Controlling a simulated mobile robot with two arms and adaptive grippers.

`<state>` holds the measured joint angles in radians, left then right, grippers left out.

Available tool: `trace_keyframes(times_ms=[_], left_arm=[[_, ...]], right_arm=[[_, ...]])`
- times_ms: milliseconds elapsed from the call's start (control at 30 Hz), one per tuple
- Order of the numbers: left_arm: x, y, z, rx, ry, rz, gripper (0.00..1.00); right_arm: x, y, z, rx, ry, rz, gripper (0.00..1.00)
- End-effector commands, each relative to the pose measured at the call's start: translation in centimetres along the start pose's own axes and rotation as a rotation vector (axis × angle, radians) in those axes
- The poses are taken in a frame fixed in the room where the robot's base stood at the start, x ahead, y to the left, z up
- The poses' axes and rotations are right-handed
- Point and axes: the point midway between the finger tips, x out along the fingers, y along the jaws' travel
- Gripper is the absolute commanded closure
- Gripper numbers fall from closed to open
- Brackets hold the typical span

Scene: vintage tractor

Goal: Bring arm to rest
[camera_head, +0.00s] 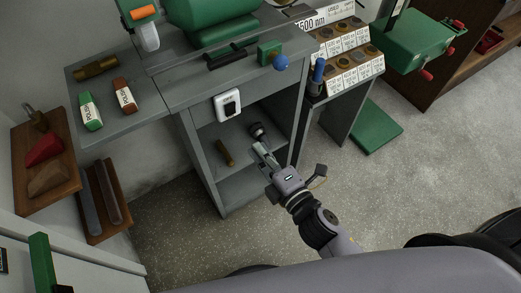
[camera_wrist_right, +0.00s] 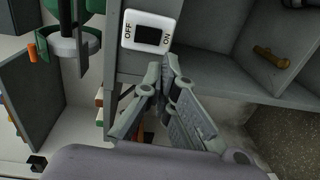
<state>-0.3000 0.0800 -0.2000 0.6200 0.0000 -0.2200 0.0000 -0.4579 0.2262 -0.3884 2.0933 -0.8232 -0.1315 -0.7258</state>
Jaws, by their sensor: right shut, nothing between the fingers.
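My right gripper (camera_head: 262,150) reaches toward the grey cabinet from the lower right in the head view. Its fingers are together with nothing between them, and they also show in the right wrist view (camera_wrist_right: 164,72). In the head view the fingertips appear in front of the cabinet's open shelf, below and right of a white OFF/ON switch (camera_head: 228,104). The switch (camera_wrist_right: 151,32) is just beyond the fingertips in the right wrist view. I cannot tell whether the fingers touch anything. My left gripper is not in view.
Polish bars (camera_head: 90,112) lie on top at left. A green pedestal base (camera_head: 375,125) stands at right. The floor (camera_head: 400,190) at right is open.

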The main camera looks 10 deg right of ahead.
Motion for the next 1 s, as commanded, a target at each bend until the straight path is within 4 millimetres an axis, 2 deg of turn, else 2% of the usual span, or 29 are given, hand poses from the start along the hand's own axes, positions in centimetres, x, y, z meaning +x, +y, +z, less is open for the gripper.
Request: trace_keyframes(times_ms=[367,467,567,767,800,867,1000], left_arm=[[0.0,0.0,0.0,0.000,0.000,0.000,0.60],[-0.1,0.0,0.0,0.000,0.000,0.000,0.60],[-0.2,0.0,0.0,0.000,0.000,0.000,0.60],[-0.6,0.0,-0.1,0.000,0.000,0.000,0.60],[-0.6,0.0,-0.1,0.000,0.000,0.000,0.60],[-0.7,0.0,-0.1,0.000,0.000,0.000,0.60],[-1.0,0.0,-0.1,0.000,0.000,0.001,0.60]], right_arm=[[0.1,-0.1,0.0,0.002,0.000,-0.002,1.00],[0.2,-1.4,0.2,0.025,-0.005,-0.028,1.00],[0.3,-4.8,0.8,0.089,-0.022,-0.095,1.00],[-0.8,-16.0,2.7,0.320,-0.112,-0.311,1.00],[-1.4,-18.4,3.1,0.371,-0.138,-0.356,1.00],[-2.4,-21.8,3.6,0.450,-0.182,-0.422,1.00],[-6.0,-29.7,4.7,0.635,-0.308,-0.570,1.00]])
